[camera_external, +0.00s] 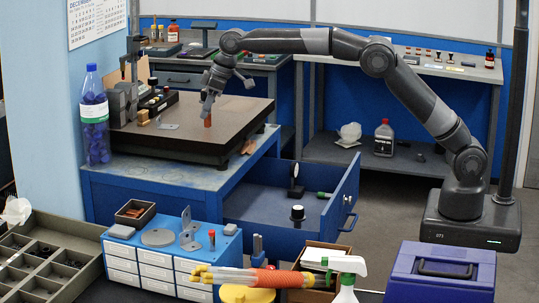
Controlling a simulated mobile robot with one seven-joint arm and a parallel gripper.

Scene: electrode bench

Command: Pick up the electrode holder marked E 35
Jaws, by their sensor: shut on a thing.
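My gripper (207,108) points down over the dark plate (185,137) on the blue bench. It is shut on a small orange-brown piece (208,122), which I take to be an electrode holder. The piece is at or just above the plate's surface; I cannot tell whether it touches. No marking such as E 35 is legible on either piece.
A height-gauge-like stand (133,75) and a holder block (157,101) stand at the plate's back left. A blue-capped bottle (95,120) stands left of the plate. An open blue drawer (335,208) juts out below. The plate's middle is mostly clear.

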